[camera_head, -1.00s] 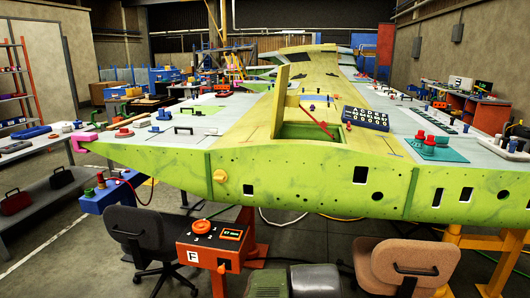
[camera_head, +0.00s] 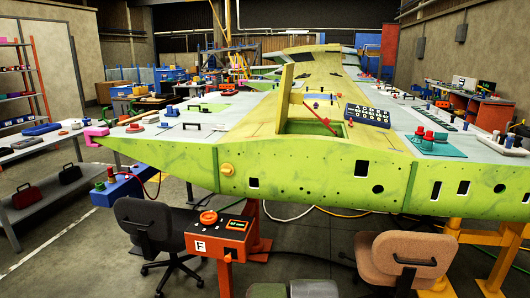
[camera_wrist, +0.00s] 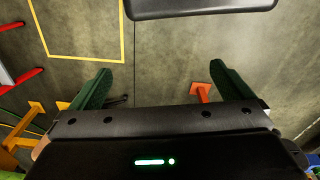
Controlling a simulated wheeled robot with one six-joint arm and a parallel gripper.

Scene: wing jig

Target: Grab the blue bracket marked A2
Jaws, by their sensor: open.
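I cannot make out any marking A2, so I cannot tell which blue part is the bracket. Small blue parts lie on the wing, such as a blue piece (camera_head: 170,111) on its left side and another (camera_head: 510,142) at the right edge. My gripper (camera_wrist: 160,82) shows in the wrist view, its two green fingers wide apart with nothing between them. I do not see the gripper in the head view.
The long green wing (camera_head: 310,175) fills the middle. Before it stand an orange control box (camera_head: 213,240) marked F, a dark chair (camera_head: 145,225) and a brown chair (camera_head: 402,255).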

